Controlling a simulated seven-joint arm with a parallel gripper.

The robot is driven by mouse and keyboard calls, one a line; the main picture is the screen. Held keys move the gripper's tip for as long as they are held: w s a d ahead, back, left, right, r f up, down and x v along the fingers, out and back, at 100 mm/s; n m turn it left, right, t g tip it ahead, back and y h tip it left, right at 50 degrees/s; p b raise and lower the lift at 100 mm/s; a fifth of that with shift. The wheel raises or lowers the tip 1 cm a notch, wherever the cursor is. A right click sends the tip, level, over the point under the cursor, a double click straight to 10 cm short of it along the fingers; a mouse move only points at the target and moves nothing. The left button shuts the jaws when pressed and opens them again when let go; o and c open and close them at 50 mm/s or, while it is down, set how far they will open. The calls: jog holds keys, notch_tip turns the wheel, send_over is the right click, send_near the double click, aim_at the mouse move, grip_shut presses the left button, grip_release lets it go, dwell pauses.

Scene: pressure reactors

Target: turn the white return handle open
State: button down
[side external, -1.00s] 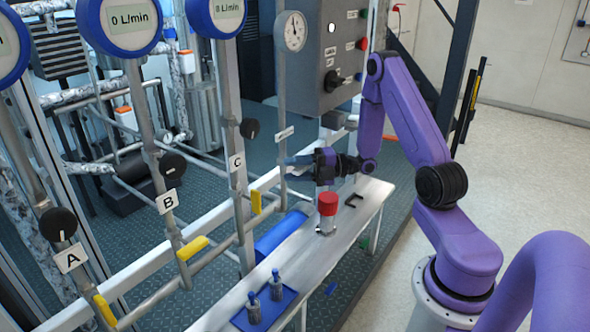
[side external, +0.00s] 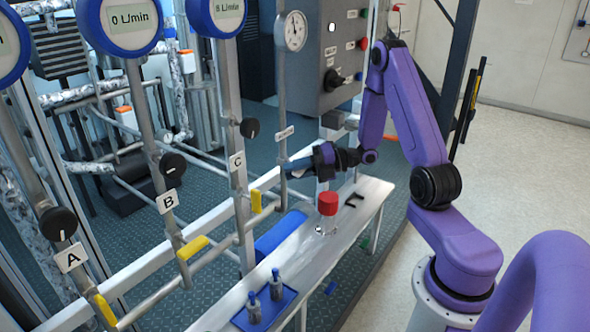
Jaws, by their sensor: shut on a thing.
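The return line is the thin vertical pipe (side external: 282,108) with a round gauge on top and a small white label (side external: 284,133). My gripper (side external: 289,167) reaches in from the right with its blue fingers at this pipe, just below the label. It is shut on the white return handle, which the fingers largely hide. I cannot make out the handle's exact angle. The round gauge (side external: 295,31) above is in clear view.
Lines A, B and C stand to the left; yellow handles (side external: 192,247) sit low on them. A red-capped jar (side external: 328,204), a black bracket (side external: 353,200) and a blue tray (side external: 285,304) with two small bottles are on the metal bench (side external: 221,313). The control box (side external: 325,70) is behind.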

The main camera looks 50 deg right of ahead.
jog(key=n+h, duration=0.1)
jog(key=n+g+h, duration=0.1)
jog(key=n+h, duration=0.1)
jog(key=h, duration=0.1)
jog(key=shift+d+f+g, duration=0.25)
jog(key=shift+g, duration=0.05)
jog(key=shift+w+d, duration=0.1)
dwell(0.5)
jog(key=c, duration=1.2)
grip_release()
jog(key=shift+o, duration=0.3)
